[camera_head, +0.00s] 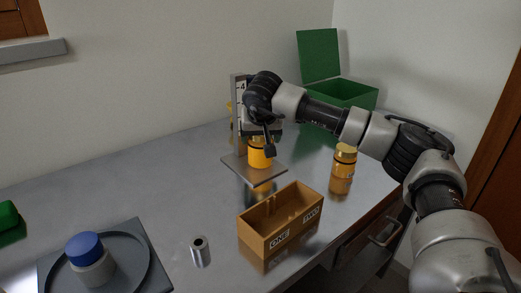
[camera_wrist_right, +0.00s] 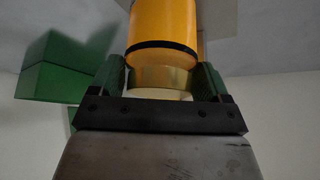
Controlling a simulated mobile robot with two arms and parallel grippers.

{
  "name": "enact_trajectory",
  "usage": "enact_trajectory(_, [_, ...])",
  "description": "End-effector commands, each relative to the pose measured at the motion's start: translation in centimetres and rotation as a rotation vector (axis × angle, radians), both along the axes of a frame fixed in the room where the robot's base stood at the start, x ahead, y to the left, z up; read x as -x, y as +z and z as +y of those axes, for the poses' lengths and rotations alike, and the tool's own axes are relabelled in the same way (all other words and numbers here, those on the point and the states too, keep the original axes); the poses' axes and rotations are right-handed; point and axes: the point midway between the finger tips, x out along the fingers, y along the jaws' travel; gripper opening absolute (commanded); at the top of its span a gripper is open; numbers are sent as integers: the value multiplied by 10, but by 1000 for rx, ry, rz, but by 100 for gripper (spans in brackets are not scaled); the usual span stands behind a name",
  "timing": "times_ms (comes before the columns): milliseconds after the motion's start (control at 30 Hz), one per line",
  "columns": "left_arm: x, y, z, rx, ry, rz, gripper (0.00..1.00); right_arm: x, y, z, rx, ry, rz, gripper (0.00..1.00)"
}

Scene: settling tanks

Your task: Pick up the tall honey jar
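An orange honey jar (camera_head: 258,155) with a black band stands upright on the base plate of a measuring stand (camera_head: 240,170). My right gripper (camera_head: 264,133) is above it, pointing down, and hides its top in the head view. In the right wrist view the orange jar (camera_wrist_right: 163,30) has its gold lid (camera_wrist_right: 162,77) between the green-padded fingers of my right gripper (camera_wrist_right: 162,80); the pads appear to touch the lid on both sides. A second, gold-lidded orange jar (camera_head: 343,165) stands to the right. Part of another orange object (camera_head: 229,107) shows behind the stand. My left gripper is not in view.
A wooden box (camera_head: 270,235) labelled ONE and TWO stands in front. A metal cylinder (camera_head: 200,252) is to its left. A blue-lidded jar (camera_head: 90,260) sits on a dark tray (camera_head: 140,260). An open green box (camera_head: 345,95) stands at the back right. The table's left middle is clear.

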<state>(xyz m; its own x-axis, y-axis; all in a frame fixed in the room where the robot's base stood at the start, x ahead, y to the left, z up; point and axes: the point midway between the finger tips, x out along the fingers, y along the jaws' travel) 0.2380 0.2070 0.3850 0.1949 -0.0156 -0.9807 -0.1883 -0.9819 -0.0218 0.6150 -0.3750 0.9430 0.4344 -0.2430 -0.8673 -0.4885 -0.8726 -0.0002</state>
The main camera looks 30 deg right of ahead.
Motion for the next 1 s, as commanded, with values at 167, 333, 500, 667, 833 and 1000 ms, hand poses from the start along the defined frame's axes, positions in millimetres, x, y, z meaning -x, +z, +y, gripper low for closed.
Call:
enact_trajectory(167, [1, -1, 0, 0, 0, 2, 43, 0, 0, 0, 0, 0, 0, 49])
enact_trajectory(333, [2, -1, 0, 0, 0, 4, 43, 0, 1, 0, 0, 0, -2, 27])
enact_trajectory(500, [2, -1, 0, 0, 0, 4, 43, 0, 2, 0, 0, 0, -2, 27])
enact_trajectory(667, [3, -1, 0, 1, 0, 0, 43, 0, 9, 0, -1, -1, -3, 27])
enact_trajectory(833, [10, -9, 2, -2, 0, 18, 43, 10, 13, 6, 0, 4, -1, 27])
enact_trajectory(1000, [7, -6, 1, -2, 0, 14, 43, 34, 13, 19, 1, 4, -2, 27])
